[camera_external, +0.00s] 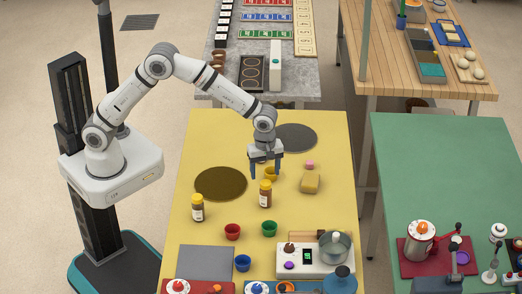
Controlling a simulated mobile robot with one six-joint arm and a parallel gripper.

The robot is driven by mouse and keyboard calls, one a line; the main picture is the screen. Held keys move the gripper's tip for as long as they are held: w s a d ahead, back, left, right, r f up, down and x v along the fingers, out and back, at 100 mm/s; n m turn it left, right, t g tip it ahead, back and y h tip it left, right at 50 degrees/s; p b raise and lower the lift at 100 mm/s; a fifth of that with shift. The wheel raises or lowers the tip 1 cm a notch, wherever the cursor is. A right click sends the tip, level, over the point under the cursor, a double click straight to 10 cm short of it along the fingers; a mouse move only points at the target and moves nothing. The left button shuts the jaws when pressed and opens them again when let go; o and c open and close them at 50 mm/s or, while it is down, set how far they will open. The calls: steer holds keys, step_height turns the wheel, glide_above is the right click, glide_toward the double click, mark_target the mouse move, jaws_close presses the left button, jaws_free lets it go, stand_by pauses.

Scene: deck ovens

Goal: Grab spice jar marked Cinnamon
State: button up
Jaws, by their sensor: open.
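The left jar (197,208) is near the table's left side and shows a pale label. The right jar (265,194) stands nearer the middle. The label writing is too small to read, so I cannot tell which one is Cinnamon. My gripper (266,176) points down with its fingers apart, just above and behind the right jar in the picture.
A dark brown round mat (220,184) and a grey round mat (296,138) lie on the table. Red (232,231), green (269,228) and blue (242,263) cups stand in front, near a white scale-like device (313,262).

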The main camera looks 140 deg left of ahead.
mark_target(266, 182)
steer(key=f+p, duration=0.2)
steer(key=f, duration=0.6)
steer(key=shift+w, duration=0.2)
steer(key=c, duration=1.2)
